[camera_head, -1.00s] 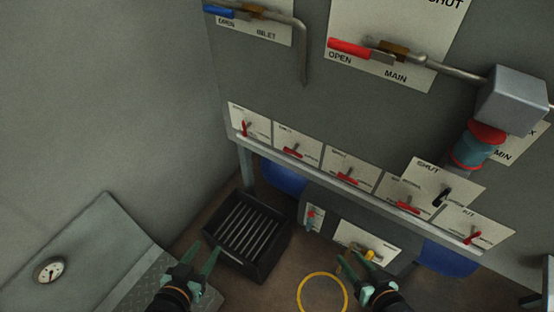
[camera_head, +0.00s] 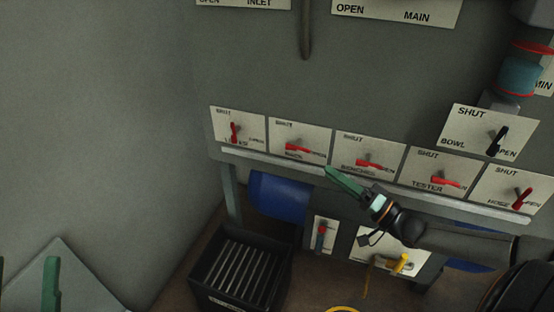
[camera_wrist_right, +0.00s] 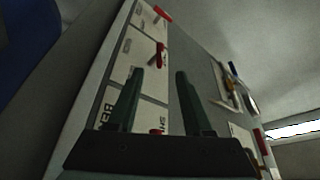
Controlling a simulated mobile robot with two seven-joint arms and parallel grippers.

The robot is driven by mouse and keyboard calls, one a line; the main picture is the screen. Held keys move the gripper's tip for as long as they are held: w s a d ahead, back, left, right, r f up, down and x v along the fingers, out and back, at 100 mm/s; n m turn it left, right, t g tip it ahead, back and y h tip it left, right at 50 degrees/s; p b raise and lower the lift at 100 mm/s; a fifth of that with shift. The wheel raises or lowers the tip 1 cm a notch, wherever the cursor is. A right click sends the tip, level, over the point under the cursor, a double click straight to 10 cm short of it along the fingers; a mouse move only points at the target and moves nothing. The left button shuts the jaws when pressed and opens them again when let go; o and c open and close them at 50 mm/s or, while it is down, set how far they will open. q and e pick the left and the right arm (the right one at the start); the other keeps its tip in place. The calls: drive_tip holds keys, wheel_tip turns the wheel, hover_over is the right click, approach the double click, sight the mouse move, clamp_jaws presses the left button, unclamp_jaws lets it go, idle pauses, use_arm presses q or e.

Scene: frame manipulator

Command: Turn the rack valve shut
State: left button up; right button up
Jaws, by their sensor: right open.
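A row of white valve plates with red handles runs along the grey panel. The small labels are blurred; the second plate (camera_head: 299,135) may be the rack one, but I cannot tell for sure. Its red handle (camera_head: 300,150) lies nearly flat, pointing right toward OPEN. My right gripper (camera_head: 338,178) is in front of the rail below the second and third plates, apart from the handles. In the right wrist view its fingers (camera_wrist_right: 160,75) are spread and empty, with a red handle (camera_wrist_right: 160,55) seen beyond the gap. My left gripper (camera_head: 27,265) shows at the lower left, fingers apart and empty.
A metal rail (camera_head: 370,182) runs under the plates. The black BOWL valve handle (camera_head: 497,141) stands above the row at right. A black slatted crate (camera_head: 242,268) and blue tank (camera_head: 280,194) are below. A yellow handle (camera_head: 401,263) is low on the panel.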

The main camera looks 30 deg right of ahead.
sight(296, 146)
drive_tip(key=b+x, duration=0.3)
drive_tip(key=x, duration=0.7)
use_arm(q)
drive_tip(key=shift+s+d+f+m+g+h+b, duration=0.15)
drive_tip(key=shift+s+d+f+m+h+b, duration=0.1)
drive_tip(key=shift+s+f+h, duration=0.25)
drive_tip(key=shift+s+d+f+m+g+h+b, duration=0.15)
drive_tip(key=shift+s+f+m+h+b, duration=0.1)
drive_tip(key=shift+f+h, duration=0.35)
use_arm(e)
drive_tip(key=shift+x, duration=1.15)
use_arm(q)
drive_tip(key=shift+r, duration=0.15)
use_arm(e)
drive_tip(key=shift+c, duration=0.3)
clamp_jaws()
